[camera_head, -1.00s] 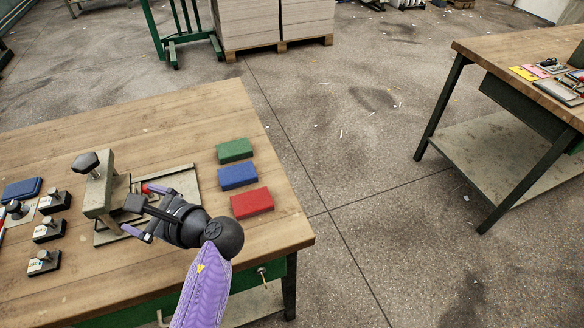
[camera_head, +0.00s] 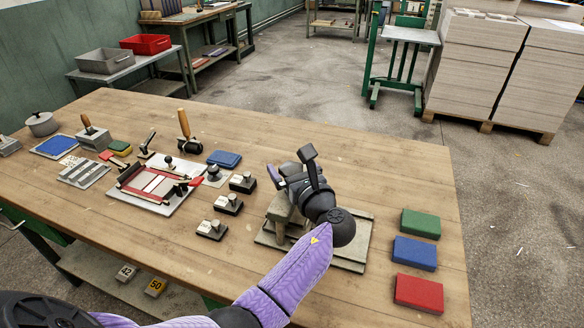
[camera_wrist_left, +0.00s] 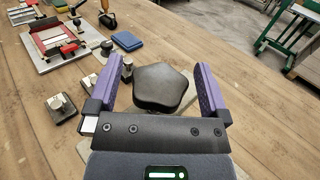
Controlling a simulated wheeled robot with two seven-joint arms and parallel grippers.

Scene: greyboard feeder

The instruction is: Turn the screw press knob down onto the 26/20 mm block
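The screw press (camera_head: 280,213) stands on its pale base plate (camera_head: 352,256) near the right part of the table. Its dark lobed knob (camera_wrist_left: 162,88) fills the middle of the left wrist view. My left gripper (camera_head: 291,163) is at the top of the press; in its wrist view the open fingers (camera_wrist_left: 155,68) stand on either side of the knob, with gaps to both. My gripper and arm hide the knob and much of the press in the head view. No block shows under the screw. My right gripper is not in view.
Small knobbed blocks (camera_head: 228,204) with unreadable labels stand left of the press. Green (camera_head: 421,223), blue (camera_head: 414,252) and red (camera_head: 419,292) blocks lie to its right. A tray with a red frame (camera_head: 150,186) and hand tools occupy the table's left side.

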